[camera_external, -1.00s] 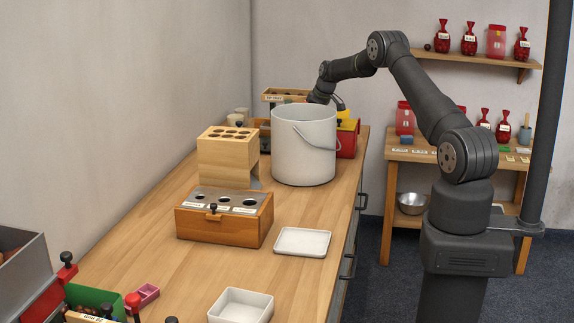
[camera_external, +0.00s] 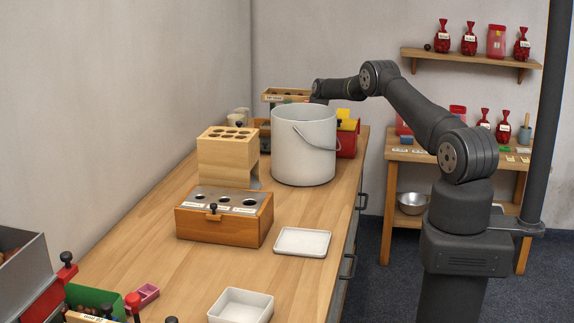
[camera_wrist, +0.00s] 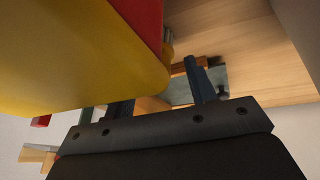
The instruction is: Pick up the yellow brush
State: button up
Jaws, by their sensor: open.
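I cannot make out a yellow brush for certain in either view. In the wrist view a large yellow surface (camera_wrist: 75,60) with a red side fills the upper left, close to the camera; it looks like part of the red and yellow box (camera_external: 347,137) behind the pot. My gripper (camera_wrist: 157,84) is open, with two dark fingers apart below and right of that surface. The left finger is partly hidden by it. A small orange-tan piece and a grey-green plate (camera_wrist: 180,91) show between and behind the fingers. In the external view the white pot (camera_external: 303,150) hides my gripper.
The white pot stands in front of my wrist. A wooden block with holes (camera_external: 228,160), a wooden drawer box (camera_external: 222,227) and a white tray (camera_external: 302,243) stand nearer on the bench. The bench middle (camera_external: 150,245) is clear. A wall stands behind the bench.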

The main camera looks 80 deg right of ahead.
grip_shut()
dwell(0.4)
